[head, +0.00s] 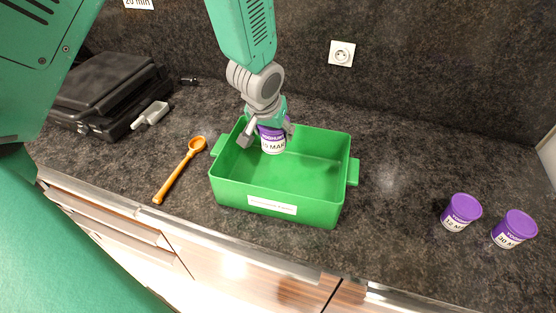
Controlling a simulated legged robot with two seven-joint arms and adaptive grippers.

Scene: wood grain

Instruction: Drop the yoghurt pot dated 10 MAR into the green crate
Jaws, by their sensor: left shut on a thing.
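My left gripper (264,137) is shut on a purple and white yoghurt pot (273,146). Its label shows "MAR" with the first digits partly covered, reading like 10. The gripper holds the pot over the left back part of the green crate (240,190), at about rim height or slightly inside; I cannot tell whether it touches the crate. The crate looks otherwise empty and has a white label on its front. Two other purple-lidded pots stand at the right: one pot (461,212) seems dated 12 MAR, the other pot (514,229) 30 MAR. My right gripper is not in view.
An orange spoon (180,171) lies left of the crate. A black appliance (110,92) stands at the back left, with a small white scoop (150,115) by it. A wall socket (341,53) is behind. The dark counter between crate and pots is clear.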

